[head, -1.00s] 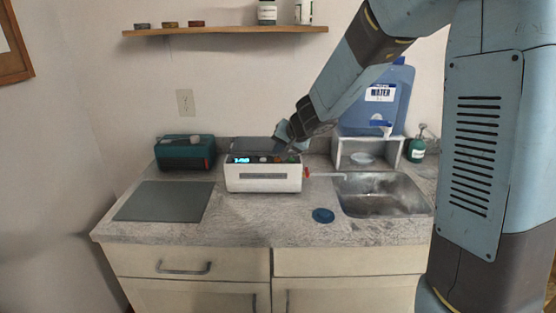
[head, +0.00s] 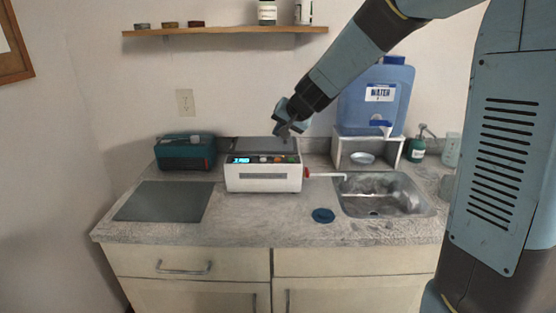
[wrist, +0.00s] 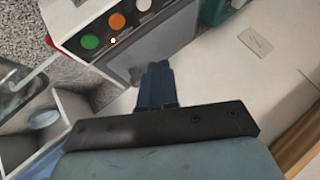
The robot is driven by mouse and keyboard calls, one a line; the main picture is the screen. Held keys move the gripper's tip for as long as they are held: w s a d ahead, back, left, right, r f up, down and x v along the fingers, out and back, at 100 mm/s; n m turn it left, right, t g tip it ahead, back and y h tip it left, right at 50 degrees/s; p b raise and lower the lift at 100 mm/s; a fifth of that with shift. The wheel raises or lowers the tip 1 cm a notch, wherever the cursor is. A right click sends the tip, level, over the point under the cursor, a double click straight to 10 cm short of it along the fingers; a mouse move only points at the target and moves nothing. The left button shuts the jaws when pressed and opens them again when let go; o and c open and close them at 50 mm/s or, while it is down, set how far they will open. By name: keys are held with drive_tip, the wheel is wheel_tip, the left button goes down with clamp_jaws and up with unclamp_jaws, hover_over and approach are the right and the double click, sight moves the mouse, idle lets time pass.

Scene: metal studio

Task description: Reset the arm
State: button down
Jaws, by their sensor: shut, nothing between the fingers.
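My gripper (head: 284,133) is shut and empty. In the head view it points down over the right part of a white machine (head: 262,178) with a lit blue display, close above its top; I cannot tell whether it touches. In the wrist view my closed fingers (wrist: 154,85) reach over the grey lid (wrist: 150,50) of the machine. The machine's green, orange and white buttons show at the upper left there, with the orange one (wrist: 117,20) in the middle.
A teal box (head: 185,152) stands left of the machine, behind a grey mat (head: 163,201). A sink (head: 385,194), a blue lid (head: 323,215) and a blue water container (head: 376,97) on a white stand are right. A wooden shelf (head: 225,31) hangs above. The counter front is mostly clear.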

drive_tip(key=s+d+r+n, duration=0.1)
drive_tip(key=s+d+r, duration=0.2)
drive_tip(key=s+d, duration=0.3)
drive_tip(key=s+d+r+n, duration=0.1)
drive_tip(key=s+d+r, duration=0.2)
drive_tip(key=s, duration=0.6)
drive_tip(key=s+d+g+h, duration=0.1)
drive_tip(key=s+d+h, duration=0.1)
drive_tip(key=s+d, duration=0.3)
drive_tip(key=s+d+g+h, duration=0.1)
drive_tip(key=s+d+h, duration=0.2)
drive_tip(key=s, duration=0.9)
drive_tip(key=d+f, duration=0.1)
drive_tip(key=d, duration=0.2)
drive_tip(key=shift+s, duration=0.4)
drive_tip(key=shift+d, duration=0.1)
